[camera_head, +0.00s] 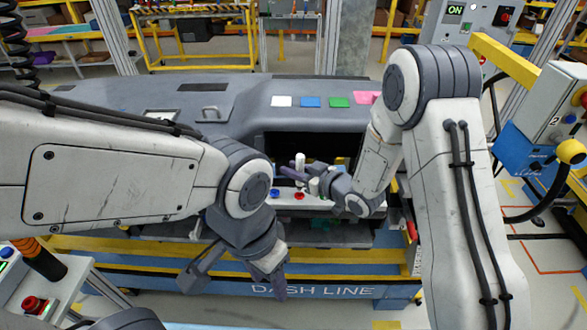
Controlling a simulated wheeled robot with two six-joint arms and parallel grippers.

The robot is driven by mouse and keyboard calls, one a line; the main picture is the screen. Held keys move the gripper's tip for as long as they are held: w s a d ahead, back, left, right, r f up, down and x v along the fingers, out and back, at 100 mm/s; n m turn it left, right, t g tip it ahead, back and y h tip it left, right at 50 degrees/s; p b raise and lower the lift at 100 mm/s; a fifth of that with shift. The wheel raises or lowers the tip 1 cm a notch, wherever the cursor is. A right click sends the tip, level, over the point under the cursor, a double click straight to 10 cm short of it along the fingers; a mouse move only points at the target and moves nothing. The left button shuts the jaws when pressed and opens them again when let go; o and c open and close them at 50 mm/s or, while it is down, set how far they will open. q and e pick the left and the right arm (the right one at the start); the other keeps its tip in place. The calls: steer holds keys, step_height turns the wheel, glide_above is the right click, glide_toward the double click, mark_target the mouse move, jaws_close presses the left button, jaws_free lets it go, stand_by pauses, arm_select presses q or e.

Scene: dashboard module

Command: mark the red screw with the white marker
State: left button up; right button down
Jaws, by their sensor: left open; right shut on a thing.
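The red screw (299,196) sits on the light strip in the dashboard's open bay, just below the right gripper. My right gripper (304,178) reaches in from the right and is shut on the white marker (300,161), whose white upper part stands roughly upright. The marker's lower end is hidden by the fingers, so I cannot tell whether it touches the screw. My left gripper (234,284) is open and empty, hanging in front of the dashboard near the blue rail.
A blue screw (274,193) sits left of the red one. White, blue (311,102), green (339,102) and pink squares lie on the dashboard top (240,115). A yellow and blue rail (340,274) runs in front. A side cart with a red button (32,303) stands at lower left.

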steer(key=shift+f+b, duration=0.35)
steer(key=shift+b, duration=0.1)
stand_by(0.6)
steer(key=shift+r, duration=0.15)
step_height(320, 180, up, 5)
steer(key=p, duration=0.3)
steer(key=shift+p, duration=0.3)
stand_by(0.4)
